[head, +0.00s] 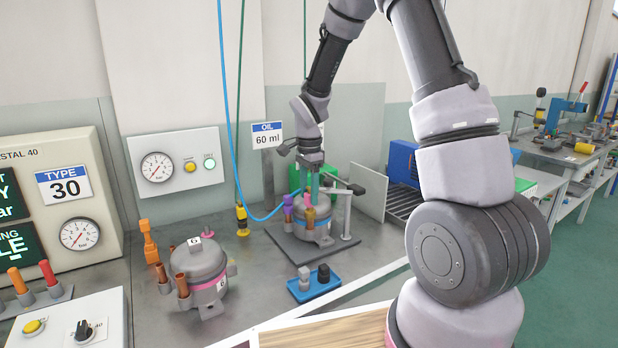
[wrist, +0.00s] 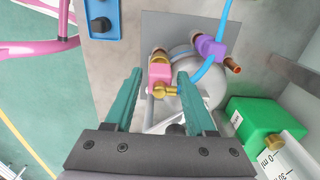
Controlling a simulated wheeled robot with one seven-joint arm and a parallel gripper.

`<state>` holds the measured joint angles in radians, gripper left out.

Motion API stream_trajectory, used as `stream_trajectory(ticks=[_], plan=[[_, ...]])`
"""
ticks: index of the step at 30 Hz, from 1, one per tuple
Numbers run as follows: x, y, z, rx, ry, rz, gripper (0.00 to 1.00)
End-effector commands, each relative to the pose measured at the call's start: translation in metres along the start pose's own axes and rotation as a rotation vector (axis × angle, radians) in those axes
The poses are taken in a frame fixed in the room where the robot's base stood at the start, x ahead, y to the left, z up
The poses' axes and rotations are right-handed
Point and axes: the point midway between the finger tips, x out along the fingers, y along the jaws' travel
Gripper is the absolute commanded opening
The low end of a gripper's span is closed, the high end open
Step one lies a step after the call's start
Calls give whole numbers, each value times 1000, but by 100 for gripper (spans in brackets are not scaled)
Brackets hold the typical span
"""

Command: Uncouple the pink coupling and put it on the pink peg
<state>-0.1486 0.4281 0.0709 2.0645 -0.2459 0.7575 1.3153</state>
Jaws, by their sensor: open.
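The pink coupling (wrist: 159,72) sits on the compressor (wrist: 183,98) on the grey plate, with a brass fitting at its lower side. My gripper (wrist: 159,77) is open, its teal fingers left and right of the pink coupling in the wrist view. I cannot tell whether they touch it. In the head view my gripper (head: 314,184) points down over this compressor (head: 312,230), and its fingers partly hide the couplings.
A green container (wrist: 252,122) stands close at right. A second compressor (head: 200,268), an orange stand (head: 150,243) and a blue tray (head: 314,287) are on the bench.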

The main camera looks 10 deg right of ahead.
Motion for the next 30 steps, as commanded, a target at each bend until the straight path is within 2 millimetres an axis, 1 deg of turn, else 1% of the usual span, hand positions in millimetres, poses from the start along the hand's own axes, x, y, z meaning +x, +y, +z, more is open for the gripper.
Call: stream_trajectory(ticks=[1,3,6,9,13,19,20,21,23,24,25,26,27,29,30], plan=[[10,1,0,0,-1,3,56],[20,0,0,-1,-1,2,56],[31,0,0,0,-1,1,56],[38,0,0,-1,-1,0,56],[41,0,0,-1,-1,-1,56],[41,0,0,-1,0,-1,56],[41,0,0,-1,0,-1,52],[41,0,0,-1,0,-1,36],[41,0,0,-1,0,-1,13],[41,0,0,-1,0,-1,0],[41,0,0,-1,0,-1,0],[41,0,0,-1,0,-2,38],[41,0,0,-1,0,-2,22],[41,0,0,-1,0,-2,0],[41,0,0,-1,0,-2,0]])
